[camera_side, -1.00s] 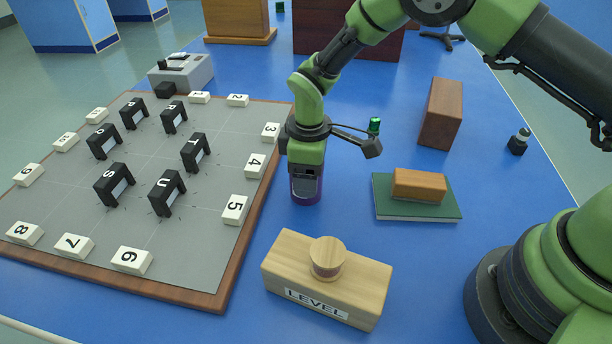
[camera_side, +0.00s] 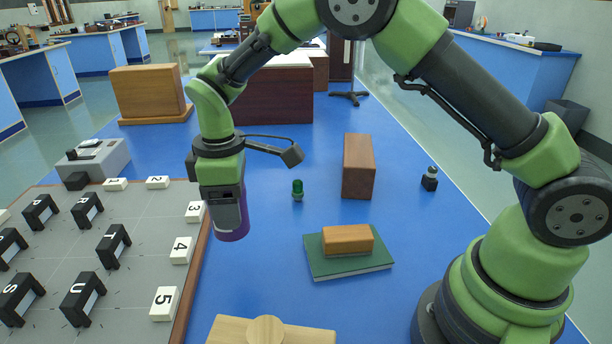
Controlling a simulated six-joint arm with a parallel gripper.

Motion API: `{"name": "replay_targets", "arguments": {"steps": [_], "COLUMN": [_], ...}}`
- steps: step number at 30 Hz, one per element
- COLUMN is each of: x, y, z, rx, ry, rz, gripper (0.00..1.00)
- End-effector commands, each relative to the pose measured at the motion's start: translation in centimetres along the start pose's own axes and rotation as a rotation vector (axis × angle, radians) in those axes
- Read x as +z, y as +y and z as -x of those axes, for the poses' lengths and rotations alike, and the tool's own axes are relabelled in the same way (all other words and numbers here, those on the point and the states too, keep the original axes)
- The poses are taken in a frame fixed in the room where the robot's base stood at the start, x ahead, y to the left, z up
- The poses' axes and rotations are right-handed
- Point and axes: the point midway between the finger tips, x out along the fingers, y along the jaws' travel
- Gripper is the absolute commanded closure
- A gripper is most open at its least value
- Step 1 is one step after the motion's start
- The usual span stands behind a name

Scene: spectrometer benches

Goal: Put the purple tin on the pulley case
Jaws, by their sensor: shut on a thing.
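The purple tin (camera_side: 233,230) is in my gripper (camera_side: 227,208), which is shut on it. Only the tin's lower part shows below the jaws; the rest is hidden. The tin hangs upright and seems to be above the blue bench, just right of the board's edge. No label marks the pulley case. The light wooden case on a base (camera_side: 149,92) at the back left and the wide dark brown box (camera_side: 268,95) at the back middle both stand beyond my gripper, and I cannot tell which it is.
A grey board (camera_side: 140,222) with numbered and lettered blocks lies left. A green book with a wooden block (camera_side: 347,240) on it, a brown upright block (camera_side: 358,165), a small green item (camera_side: 297,190) and a dark bottle (camera_side: 430,178) stand right. A pale wooden block (camera_side: 230,330) is in front.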

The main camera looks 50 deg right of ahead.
Motion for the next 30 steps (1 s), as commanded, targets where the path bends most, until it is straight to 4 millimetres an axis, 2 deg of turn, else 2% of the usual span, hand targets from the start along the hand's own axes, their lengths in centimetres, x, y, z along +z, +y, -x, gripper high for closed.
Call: {"name": "replay_targets", "arguments": {"steps": [4, 8, 12, 15, 18, 21, 24, 27, 30], "x": [1.2, 4.2, 9.5, 14.0, 18.4, 22.3, 25.2, 27.0, 27.9], "y": [2.5, 7.1, 12.7, 15.9, 18.3, 19.7, 20.5, 20.8, 20.9], "z": [0.7, 2.0, 4.0, 5.4, 6.7, 7.8, 8.6, 9.0, 8.5], "rx": [0.002, 0.004, 0.005, 0.006, 0.006, 0.004, 0.005, 0.003, 0.0], "ry": [0.001, 0.001, 0.001, 0.001, 0.001, 0.003, 0.003, 0.004, 0.001], "rz": [-0.095, -0.29, -0.568, -0.77, -0.955, -1.11, -1.222, -1.291, -1.322], "gripper": [0.63, 0.63, 0.63, 0.63, 0.63, 0.63, 0.63, 0.63, 0.63]}}
